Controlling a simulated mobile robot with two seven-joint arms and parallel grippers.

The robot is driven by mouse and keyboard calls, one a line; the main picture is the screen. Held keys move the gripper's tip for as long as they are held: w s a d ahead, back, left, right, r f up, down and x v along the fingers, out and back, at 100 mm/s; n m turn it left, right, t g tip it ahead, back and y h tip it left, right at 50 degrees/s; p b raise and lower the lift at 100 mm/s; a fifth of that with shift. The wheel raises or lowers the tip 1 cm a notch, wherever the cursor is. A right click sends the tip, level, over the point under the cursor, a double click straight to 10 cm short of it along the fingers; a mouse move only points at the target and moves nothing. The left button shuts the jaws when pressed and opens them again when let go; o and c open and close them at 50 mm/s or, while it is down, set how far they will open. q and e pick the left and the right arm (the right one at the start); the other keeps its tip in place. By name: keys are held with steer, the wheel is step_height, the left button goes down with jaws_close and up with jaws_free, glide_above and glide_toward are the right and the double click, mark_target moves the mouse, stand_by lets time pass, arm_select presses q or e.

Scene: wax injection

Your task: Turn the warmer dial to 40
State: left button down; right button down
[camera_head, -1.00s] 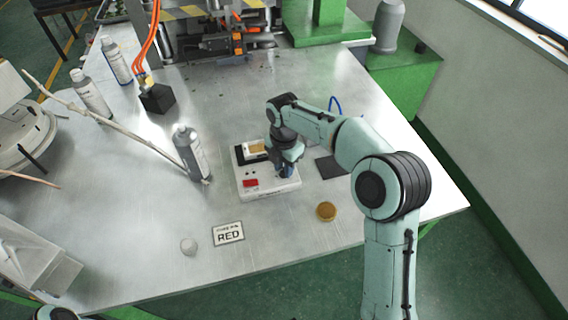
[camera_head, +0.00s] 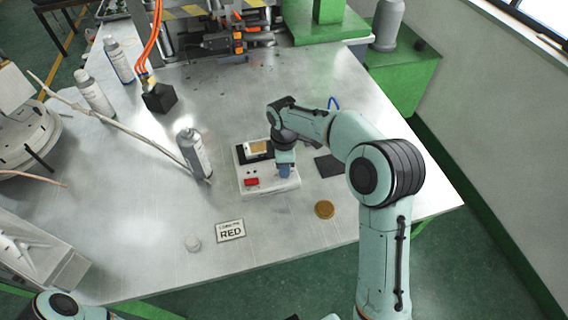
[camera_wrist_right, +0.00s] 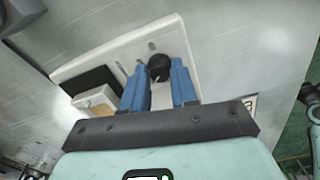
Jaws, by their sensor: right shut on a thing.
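The warmer (camera_head: 267,186) is a white box with a red switch, a black plate and a small tan block on top, standing on the metal table. My right gripper (camera_head: 284,172) points down over the warmer's right part. In the right wrist view, the warmer (camera_wrist_right: 178,35) lies below the blue fingers of the right gripper (camera_wrist_right: 160,80). The black dial (camera_wrist_right: 158,66) sits between the fingertips, and the gripper is shut on it. The dial's marks and setting cannot be read. The dial is hidden behind the gripper in the head view. My left gripper is not in view.
A grey spray bottle (camera_head: 195,155) stands left of the warmer. A dark square pad (camera_head: 329,166) lies to the right. A black block (camera_head: 159,98) stands farther back.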

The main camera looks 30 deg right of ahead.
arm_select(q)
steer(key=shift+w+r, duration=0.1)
arm_select(e)
steer(key=shift+m, duration=0.4)
steer(key=c, duration=0.9)
jaws_free()
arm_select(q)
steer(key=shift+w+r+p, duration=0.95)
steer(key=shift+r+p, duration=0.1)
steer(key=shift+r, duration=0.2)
arm_select(e)
step_height(320, 180, up, 13)
steer(key=shift+r, duration=0.2)
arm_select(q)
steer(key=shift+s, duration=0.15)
